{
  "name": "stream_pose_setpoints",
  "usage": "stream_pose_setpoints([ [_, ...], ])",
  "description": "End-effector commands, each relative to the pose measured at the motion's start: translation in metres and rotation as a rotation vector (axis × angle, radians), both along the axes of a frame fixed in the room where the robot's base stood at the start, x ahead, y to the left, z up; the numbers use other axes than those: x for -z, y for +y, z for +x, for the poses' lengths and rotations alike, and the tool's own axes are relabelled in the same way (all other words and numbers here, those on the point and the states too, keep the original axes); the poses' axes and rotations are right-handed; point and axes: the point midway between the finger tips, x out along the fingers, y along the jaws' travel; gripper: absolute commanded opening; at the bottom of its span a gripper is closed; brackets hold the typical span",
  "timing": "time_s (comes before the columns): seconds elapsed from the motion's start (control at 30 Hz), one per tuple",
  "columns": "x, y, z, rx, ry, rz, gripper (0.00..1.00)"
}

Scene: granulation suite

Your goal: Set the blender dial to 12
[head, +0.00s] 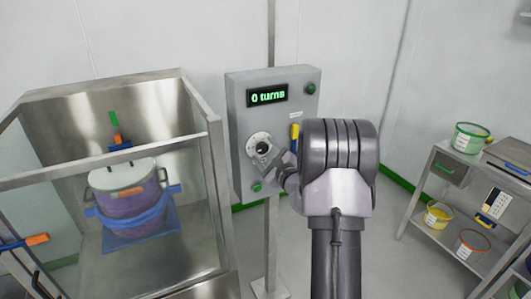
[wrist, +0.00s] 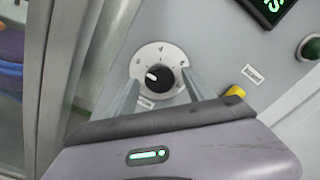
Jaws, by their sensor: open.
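The blender dial is a black knob (head: 263,148) on a pale round plate, set on the front of a grey control box (head: 240,115). In the wrist view the knob (wrist: 160,77) carries a white mark pointing left. The display (head: 267,96) on the box reads "0 turns" in green. My gripper (wrist: 161,88) is open, its two fingers on either side of the knob in the wrist view. I cannot tell whether they touch it. In the head view my wrist hides part of the box, and the fingers are small beside the dial.
A glass-and-steel enclosure (head: 207,150) with a lidded purple drum (head: 128,200) stands close on the left. A green button (head: 311,88) and a yellow switch (head: 294,131) are on the box. A shelf rack (head: 440,192) with buckets stands right.

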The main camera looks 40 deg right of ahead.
Motion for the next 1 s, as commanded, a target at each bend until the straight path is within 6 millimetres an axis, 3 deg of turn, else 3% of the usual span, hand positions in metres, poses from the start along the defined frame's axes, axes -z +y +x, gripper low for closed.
stream_pose_setpoints([
  [0.03,-0.0001,0.0,-0.0001,0.0,0.0,0.0,0.57],
  [0.33,-0.0001,0.0002,-0.0003,-0.001,-0.001,0.0,0.0],
  [0.67,-0.0015,0.0003,-0.0003,-0.001,-0.015,0.057,0.0],
  [1.0,-0.0028,0.0007,-0.0004,-0.001,-0.074,0.314,0.0],
])
